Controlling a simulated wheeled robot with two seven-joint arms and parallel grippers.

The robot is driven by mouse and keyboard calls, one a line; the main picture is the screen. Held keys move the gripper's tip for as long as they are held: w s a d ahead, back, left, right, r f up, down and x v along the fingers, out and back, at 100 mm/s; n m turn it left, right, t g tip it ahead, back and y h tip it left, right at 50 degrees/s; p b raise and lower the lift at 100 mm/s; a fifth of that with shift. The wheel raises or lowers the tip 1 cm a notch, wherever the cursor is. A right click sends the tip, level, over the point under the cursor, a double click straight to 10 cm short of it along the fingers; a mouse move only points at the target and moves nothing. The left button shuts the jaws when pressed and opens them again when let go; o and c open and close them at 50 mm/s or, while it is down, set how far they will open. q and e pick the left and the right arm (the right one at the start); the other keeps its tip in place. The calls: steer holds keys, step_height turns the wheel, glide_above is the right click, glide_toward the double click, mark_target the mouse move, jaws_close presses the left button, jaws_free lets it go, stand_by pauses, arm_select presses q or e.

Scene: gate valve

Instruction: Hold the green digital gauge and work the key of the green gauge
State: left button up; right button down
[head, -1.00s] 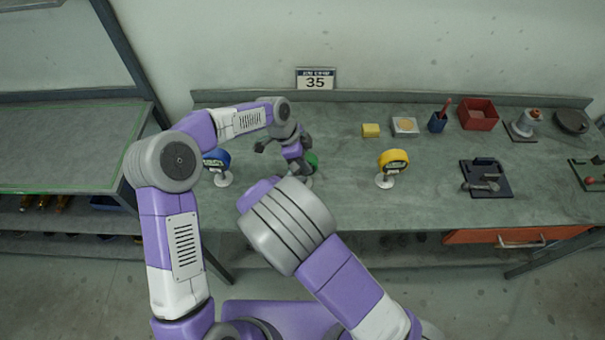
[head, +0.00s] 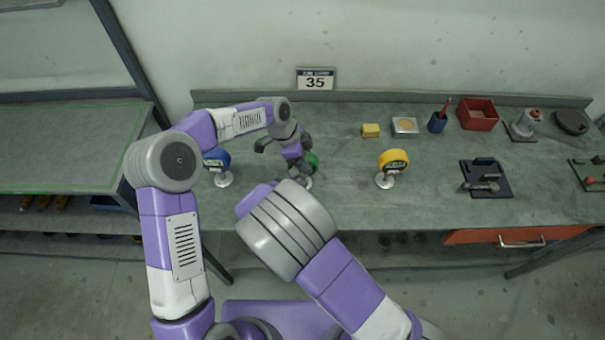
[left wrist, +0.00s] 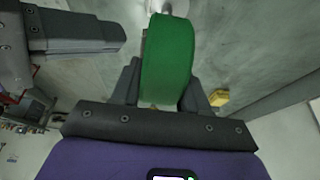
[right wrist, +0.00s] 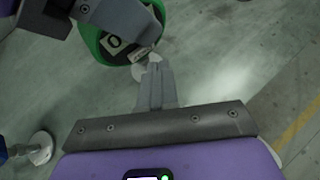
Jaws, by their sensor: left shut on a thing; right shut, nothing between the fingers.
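The green gauge (head: 313,161) stands on the workbench, mostly hidden behind my left gripper (head: 304,166) in the head view. In the left wrist view, my left gripper (left wrist: 163,92) is shut on the sides of the green gauge (left wrist: 168,55). In the right wrist view, the face of the green gauge (right wrist: 113,46) shows a display with a 0. My right gripper (right wrist: 152,66) is shut and empty, its tips at the lower edge of the gauge's face; I cannot tell whether they touch the key. The right fingers are hidden behind my arm in the head view.
A blue gauge (head: 217,160) stands to the left and a yellow gauge (head: 393,162) to the right on the workbench (head: 350,205). A yellow block (head: 371,130), a blue cup (head: 437,123) and a red bin (head: 478,114) stand farther back right. The bench around the yellow gauge is clear.

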steer(key=shift+s+a, duration=0.1)
steer(key=shift+s, duration=2.4)
arm_select(q)
steer(key=o, duration=1.3)
steer(key=shift+c, duration=0.2)
